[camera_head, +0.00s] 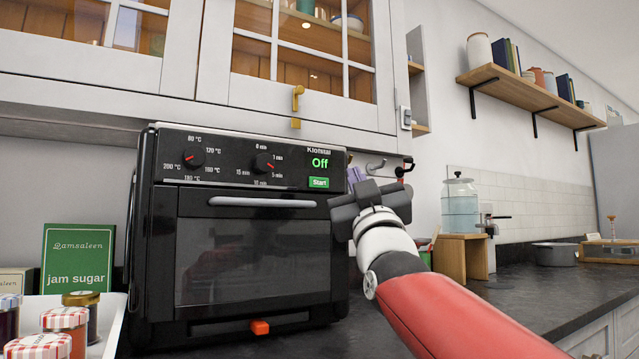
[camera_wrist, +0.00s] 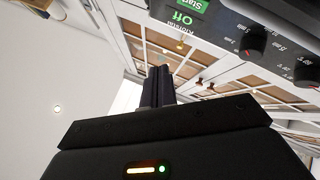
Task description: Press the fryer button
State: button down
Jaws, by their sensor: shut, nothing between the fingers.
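The fryer (camera_head: 250,215) is a black countertop appliance with a glass door, two knobs and a display reading "Off". Its green Start button (camera_head: 319,183) is at the right of the front panel, below the display. In the wrist view, the panel appears turned over, with the Start button (camera_wrist: 191,5) at the top edge, partly cut off. My gripper (camera_head: 356,176) is just right of the button in the head view. Its fingers (camera_wrist: 158,80) are closed together with nothing between them. They do not cover the button, and I see no contact with it.
A white tray of jars (camera_head: 64,330) and a green jam sugar box (camera_head: 75,257) stand left of the fryer. Glazed cabinets (camera_head: 300,50) hang above. A glass dispenser (camera_head: 459,207) on a wooden stand is to the right. The dark counter has bare room at right.

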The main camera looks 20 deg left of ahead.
aim_at(321, 173)
jog(key=w+a+p, duration=0.5)
jog(key=a, duration=0.1)
jog(key=shift+w+a+p, duration=0.3)
jog(key=shift+p, duration=0.1)
jog(key=shift+w, duration=0.1)
dwell(1.8)
jog(key=shift+w+a, duration=0.2)
jog(key=shift+a, duration=0.1)
jog(key=shift+w+a, duration=0.2)
jog(key=shift+a, duration=0.05)
dwell(0.6)
dwell(0.4)
jog(key=shift+s+d+b, duration=0.5)
jog(key=shift+d+b, duration=0.1)
jog(key=shift+b, duration=0.15)
